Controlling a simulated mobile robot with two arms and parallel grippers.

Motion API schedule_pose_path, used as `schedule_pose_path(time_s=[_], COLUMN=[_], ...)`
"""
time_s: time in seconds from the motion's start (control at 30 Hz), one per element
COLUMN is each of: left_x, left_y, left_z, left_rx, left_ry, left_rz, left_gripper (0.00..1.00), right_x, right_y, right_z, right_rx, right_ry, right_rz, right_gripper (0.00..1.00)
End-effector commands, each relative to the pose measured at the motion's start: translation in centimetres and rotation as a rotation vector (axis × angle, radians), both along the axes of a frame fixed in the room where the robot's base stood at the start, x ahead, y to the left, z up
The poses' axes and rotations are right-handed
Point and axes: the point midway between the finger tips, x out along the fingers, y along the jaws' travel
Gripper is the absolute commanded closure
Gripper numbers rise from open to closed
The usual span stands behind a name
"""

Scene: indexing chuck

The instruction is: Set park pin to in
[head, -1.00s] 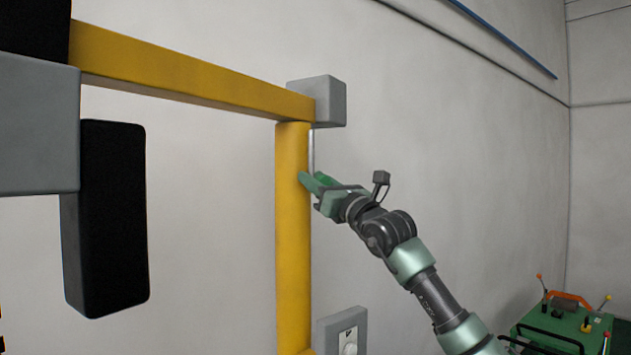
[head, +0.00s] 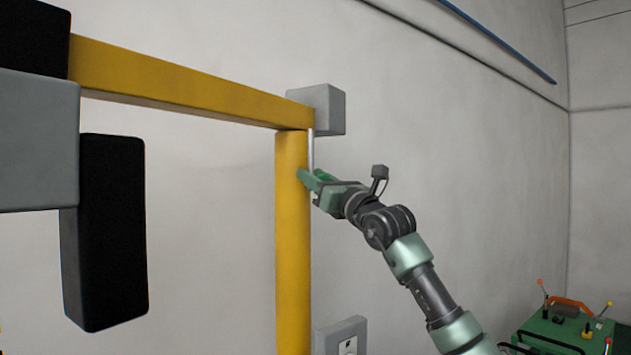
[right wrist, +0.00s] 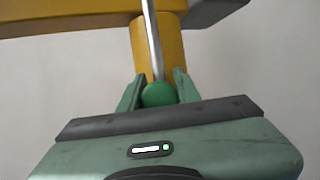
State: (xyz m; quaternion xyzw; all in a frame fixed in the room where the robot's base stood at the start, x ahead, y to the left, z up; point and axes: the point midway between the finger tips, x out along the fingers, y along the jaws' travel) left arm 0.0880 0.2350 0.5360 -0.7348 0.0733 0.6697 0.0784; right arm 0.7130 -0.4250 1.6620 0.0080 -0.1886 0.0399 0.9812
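The park pin shows as a thin metal rod (head: 311,152) hanging below a grey block (head: 330,110) at the corner of a yellow frame. A round green knob (right wrist: 158,95) sits at its lower end in the right wrist view. My right gripper (head: 314,180) is at that knob, beside the yellow post. In the right wrist view its two fingers (right wrist: 158,88) lie against both sides of the knob, so it looks shut on it. The rod (right wrist: 152,40) runs up and away from the knob. My left gripper is not in view.
The yellow post (head: 292,240) stands close left of my right gripper, under a yellow beam (head: 190,82). A grey box (head: 341,338) is low by the post. A black block (head: 105,235) hangs at left. A green machine (head: 565,330) stands lower right.

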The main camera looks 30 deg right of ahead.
Motion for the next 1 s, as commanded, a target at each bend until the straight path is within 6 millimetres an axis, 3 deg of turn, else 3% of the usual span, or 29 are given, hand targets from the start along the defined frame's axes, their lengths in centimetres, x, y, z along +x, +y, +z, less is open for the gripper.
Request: schedule_pose_path(time_s=[0.03,0.07,0.47,0.8,1.0], left_x=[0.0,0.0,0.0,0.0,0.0], left_y=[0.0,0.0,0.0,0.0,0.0], left_z=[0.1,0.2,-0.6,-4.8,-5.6], left_rx=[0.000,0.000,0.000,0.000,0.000], left_ry=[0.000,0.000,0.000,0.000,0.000], left_rz=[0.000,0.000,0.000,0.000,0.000], left_gripper=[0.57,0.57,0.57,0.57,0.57], right_x=[-0.7,-0.7,-0.9,-5.9,-7.5], right_y=[-0.3,-0.3,-0.3,-0.6,-0.7], right_z=[1.4,1.4,0.3,-1.9,-2.2], right_rx=[0.004,0.003,0.001,0.000,0.001], right_ry=[-0.030,-0.028,-0.016,-0.021,-0.020], right_rz=[-0.004,-0.004,-0.003,-0.003,-0.002], right_gripper=[0.57,0.48,0.48,0.48,0.48])
